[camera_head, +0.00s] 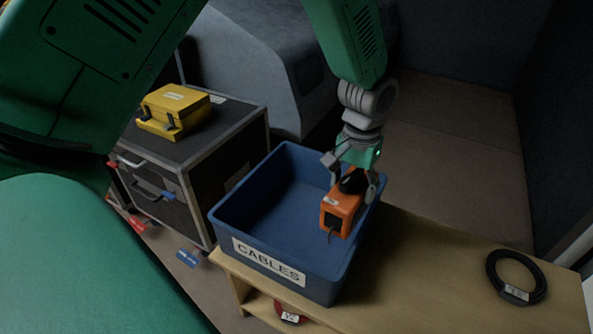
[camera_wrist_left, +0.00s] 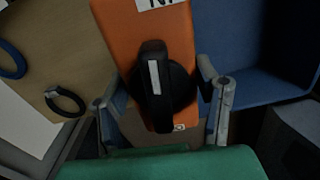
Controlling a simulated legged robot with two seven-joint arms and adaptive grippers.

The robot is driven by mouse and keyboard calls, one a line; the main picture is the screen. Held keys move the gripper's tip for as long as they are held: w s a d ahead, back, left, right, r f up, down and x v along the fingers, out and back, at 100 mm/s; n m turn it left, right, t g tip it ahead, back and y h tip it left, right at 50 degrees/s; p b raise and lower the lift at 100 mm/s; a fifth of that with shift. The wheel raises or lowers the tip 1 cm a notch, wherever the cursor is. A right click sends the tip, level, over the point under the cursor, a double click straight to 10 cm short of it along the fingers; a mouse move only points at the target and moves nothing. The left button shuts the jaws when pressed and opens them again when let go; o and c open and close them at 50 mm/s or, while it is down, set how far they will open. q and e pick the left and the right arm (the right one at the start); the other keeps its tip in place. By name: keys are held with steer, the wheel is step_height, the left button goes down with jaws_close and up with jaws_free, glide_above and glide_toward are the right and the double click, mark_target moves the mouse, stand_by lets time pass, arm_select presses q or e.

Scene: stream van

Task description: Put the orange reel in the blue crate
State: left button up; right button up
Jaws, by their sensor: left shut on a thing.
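The orange reel (camera_head: 341,212) is a boxy orange body with a black knob, and it also shows large in the left wrist view (camera_wrist_left: 160,30). My left gripper (camera_head: 352,178) is shut on it by the black part, with a finger on each side in the left wrist view (camera_wrist_left: 163,100). The reel hangs over the right side of the blue crate (camera_head: 225,220), which is open, labelled "CABLES" and stands on the wooden bench. The reel hides part of the crate's right wall. The crate also shows in the left wrist view (camera_wrist_left: 270,85). My right gripper is not in view.
A black cable coil (camera_head: 517,277) lies on the bench (camera_head: 430,275) at the right. A dark case (camera_head: 225,160) with a yellow box (camera_head: 174,107) on top stands left of the crate. A red coil (camera_head: 290,312) sits on the lower shelf. The crate's inside looks empty where visible.

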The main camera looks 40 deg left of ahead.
arm_select(q)
steer(key=shift+n, duration=0.5)
steer(key=w+a+f+b, duration=0.1)
steer(key=f, duration=0.2)
steer(key=w+a+f+b, duration=0.1)
steer(key=f, duration=0.2)
steer(key=w+a+f+b, duration=0.1)
steer(key=f, duration=0.2)
steer(key=shift+w+a, duration=0.1)
steer(key=shift+a, duration=0.1)
steer(key=shift+d+f+b, duration=0.1)
steer(key=shift+f+b, duration=1.75)
steer(key=shift+f, duration=2.9)
steer(key=shift+r, duration=0.1)
steer(key=o, duration=1.3)
steer(key=shift+o, duration=0.2)
step_height(320, 180, up, 12)
steer(key=p, duration=0.5)
